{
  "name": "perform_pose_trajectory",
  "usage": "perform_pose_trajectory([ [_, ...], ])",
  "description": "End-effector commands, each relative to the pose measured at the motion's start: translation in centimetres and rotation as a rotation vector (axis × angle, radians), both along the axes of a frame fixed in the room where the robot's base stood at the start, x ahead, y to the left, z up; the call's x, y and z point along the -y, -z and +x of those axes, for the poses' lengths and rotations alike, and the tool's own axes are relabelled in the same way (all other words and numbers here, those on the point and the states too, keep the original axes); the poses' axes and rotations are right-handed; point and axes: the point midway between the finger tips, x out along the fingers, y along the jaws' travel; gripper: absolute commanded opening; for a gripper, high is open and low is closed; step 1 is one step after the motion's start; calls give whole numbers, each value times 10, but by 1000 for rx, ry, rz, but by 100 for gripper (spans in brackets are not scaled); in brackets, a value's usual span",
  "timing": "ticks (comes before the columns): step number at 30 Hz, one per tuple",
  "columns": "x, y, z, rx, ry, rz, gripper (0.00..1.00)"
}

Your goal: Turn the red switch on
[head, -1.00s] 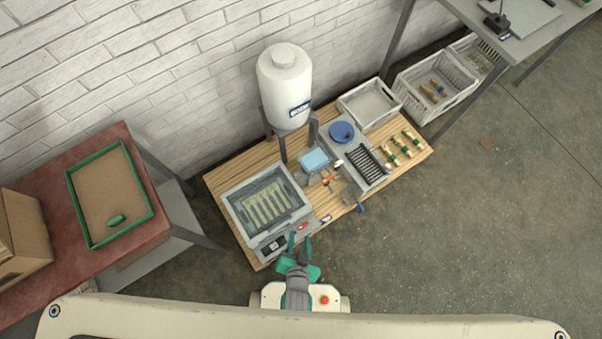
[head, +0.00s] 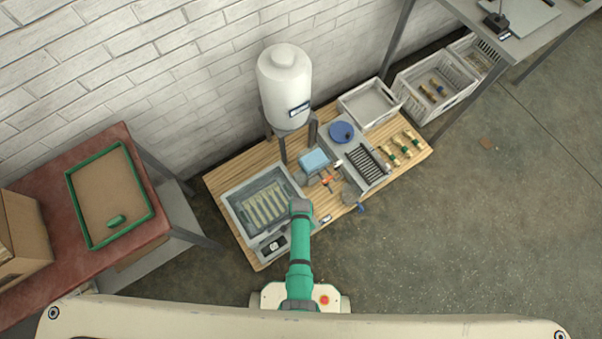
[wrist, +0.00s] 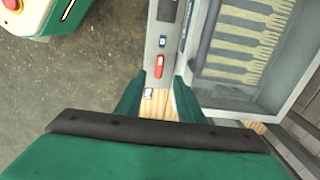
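The red switch (wrist: 160,66) is a small red piece on the grey front panel (wrist: 153,80) of the press. In the head view my arm covers it. My gripper (wrist: 157,98) is open, with its two green fingers apart and nothing held between them. In the wrist view the switch lies just beyond the fingertips, between their lines, and I see no contact. Whether the switch is on or off cannot be told.
A small white item (wrist: 148,93) shows between the fingers, near the wood. A white tank (head: 284,85) stands behind the press. A blue bowl (head: 341,131), a dark rack (head: 367,165) and a white tray (head: 370,105) are to the right. The floor in front is clear.

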Motion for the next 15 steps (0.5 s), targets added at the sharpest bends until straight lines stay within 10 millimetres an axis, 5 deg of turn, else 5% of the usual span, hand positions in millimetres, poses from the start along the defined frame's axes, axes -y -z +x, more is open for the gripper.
perform_pose_trajectory([
  [15, 0, 54, 0, -3, 0, -1, 34],
])
